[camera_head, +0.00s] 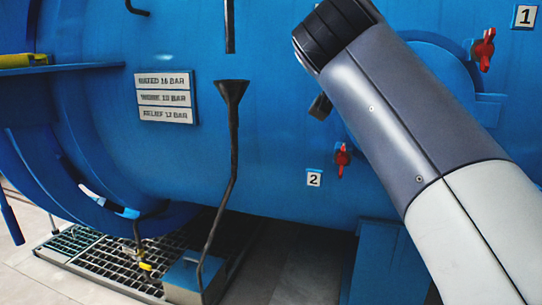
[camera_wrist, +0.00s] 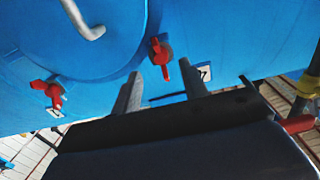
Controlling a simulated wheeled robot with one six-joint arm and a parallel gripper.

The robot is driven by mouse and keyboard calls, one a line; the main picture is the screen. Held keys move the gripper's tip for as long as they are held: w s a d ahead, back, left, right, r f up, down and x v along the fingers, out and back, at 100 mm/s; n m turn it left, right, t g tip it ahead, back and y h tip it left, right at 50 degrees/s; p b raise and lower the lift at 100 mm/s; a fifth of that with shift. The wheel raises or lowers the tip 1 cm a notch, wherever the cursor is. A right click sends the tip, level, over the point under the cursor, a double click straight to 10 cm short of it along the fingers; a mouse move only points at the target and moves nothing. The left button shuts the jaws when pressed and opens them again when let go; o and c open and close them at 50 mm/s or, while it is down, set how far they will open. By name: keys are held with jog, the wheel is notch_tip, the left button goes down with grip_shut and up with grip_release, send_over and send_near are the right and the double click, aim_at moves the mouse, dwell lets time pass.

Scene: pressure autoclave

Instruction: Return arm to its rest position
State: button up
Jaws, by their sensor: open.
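My arm (camera_head: 415,110) reaches up from the lower right in the head view, in front of the blue vessel. My gripper (camera_wrist: 160,92) shows in the wrist view as dark fingers spread apart, with nothing seen between them. In the head view the gripper is mostly hidden behind my arm. A red valve handle (camera_wrist: 160,58) appears just beyond the fingers in the wrist view; I cannot tell the exact gap. A second red handle (camera_wrist: 52,95) is further left there.
The blue vessel (camera_head: 270,140) fills the head view. Red handles sit by label 1 (camera_head: 484,49) and label 2 (camera_head: 342,158). A black funnel and pipe (camera_head: 232,93) stands left of my arm. A floor grating (camera_head: 95,250) and grey box (camera_head: 190,280) are below. A blue shelf (camera_head: 70,68) juts out left.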

jog(key=x, duration=0.8)
jog(key=shift+w+d+r, duration=0.15)
jog(key=shift+w+d, duration=0.05)
jog(key=shift+w, duration=0.15)
jog(key=shift+s+r+n+p, duration=0.1)
jog(key=shift+s+n+p, duration=0.1)
jog(key=shift+n+p, duration=0.75)
jog(key=n+p, duration=0.3)
jog(key=n, duration=0.3)
jog(key=shift+d+r+n+p, duration=0.1)
jog(key=shift+n+p, duration=0.15)
jog(key=shift+p, duration=0.15)
jog(key=shift+n+p, duration=0.7)
jog(key=shift+n, duration=0.4)
jog(key=shift+f, duration=0.35)
